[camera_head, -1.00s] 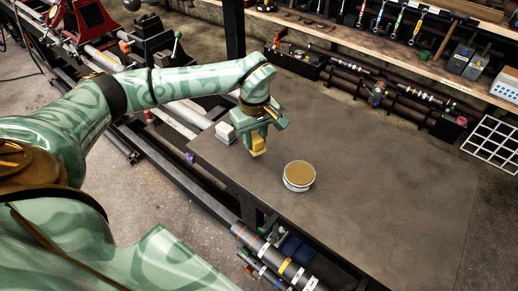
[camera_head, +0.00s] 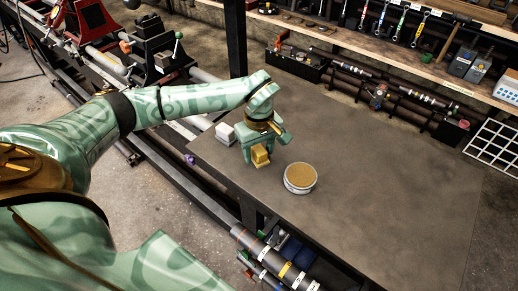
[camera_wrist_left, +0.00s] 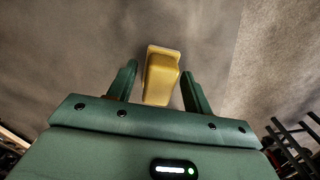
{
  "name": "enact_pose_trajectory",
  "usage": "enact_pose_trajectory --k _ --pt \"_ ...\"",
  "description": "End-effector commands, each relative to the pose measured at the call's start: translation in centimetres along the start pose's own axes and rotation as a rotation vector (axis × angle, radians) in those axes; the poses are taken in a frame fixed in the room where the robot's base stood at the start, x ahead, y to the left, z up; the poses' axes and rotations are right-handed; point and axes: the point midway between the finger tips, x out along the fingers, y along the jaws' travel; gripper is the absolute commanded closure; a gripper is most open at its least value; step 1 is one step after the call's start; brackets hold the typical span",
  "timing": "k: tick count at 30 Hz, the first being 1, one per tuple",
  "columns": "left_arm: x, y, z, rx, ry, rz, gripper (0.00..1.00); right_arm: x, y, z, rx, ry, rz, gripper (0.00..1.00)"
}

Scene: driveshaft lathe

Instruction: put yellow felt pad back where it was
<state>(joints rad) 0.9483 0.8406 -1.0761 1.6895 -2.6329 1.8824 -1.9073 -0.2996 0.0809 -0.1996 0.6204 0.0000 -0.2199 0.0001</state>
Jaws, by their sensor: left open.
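The yellow felt pad (camera_head: 260,155) is a small yellow block at the near left part of the dark table, left of a round tin. My left gripper (camera_head: 259,161) is over it, pointing down, with its fingers apart on either side of the pad. In the left wrist view the pad (camera_wrist_left: 161,80) stands between the two green fingers (camera_wrist_left: 158,72), with a gap on each side. The pad's lower part is partly hidden, and I cannot tell for sure that it rests on the table. My right gripper is not in view.
A white round tin with a tan top (camera_head: 299,178) stands close to the right of the gripper. A white block (camera_head: 225,133) sits at the table's left edge. The table (camera_head: 390,190) is clear to the right. A white wire rack (camera_head: 492,146) is at the far right.

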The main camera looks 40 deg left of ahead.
Motion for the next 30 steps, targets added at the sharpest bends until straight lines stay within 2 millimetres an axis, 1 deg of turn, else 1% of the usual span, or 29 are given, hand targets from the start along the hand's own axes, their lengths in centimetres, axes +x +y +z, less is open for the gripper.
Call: enact_pose_trajectory --k 2,5,12,15,18,23,30 --pt "-0.4 0.0 0.0 0.000 0.000 0.001 0.50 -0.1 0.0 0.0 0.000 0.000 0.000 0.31" --pt "-1.9 0.0 -0.1 -0.001 0.002 0.002 0.50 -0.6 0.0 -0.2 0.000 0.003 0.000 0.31" --pt "-7.7 0.1 -0.1 0.000 0.004 0.006 0.50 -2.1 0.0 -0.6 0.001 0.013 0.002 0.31" --pt "-9.7 0.1 -0.1 0.001 0.003 0.004 0.50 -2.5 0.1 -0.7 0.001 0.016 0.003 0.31" --pt "-11.2 0.0 -0.1 0.000 0.002 0.003 0.50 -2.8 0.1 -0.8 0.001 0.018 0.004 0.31" --pt "-12.2 0.0 -0.1 -0.001 0.001 0.001 0.50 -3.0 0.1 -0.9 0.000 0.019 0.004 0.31" --pt "-12.2 0.0 0.0 0.000 0.000 0.000 0.50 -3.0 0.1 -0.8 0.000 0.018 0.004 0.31"
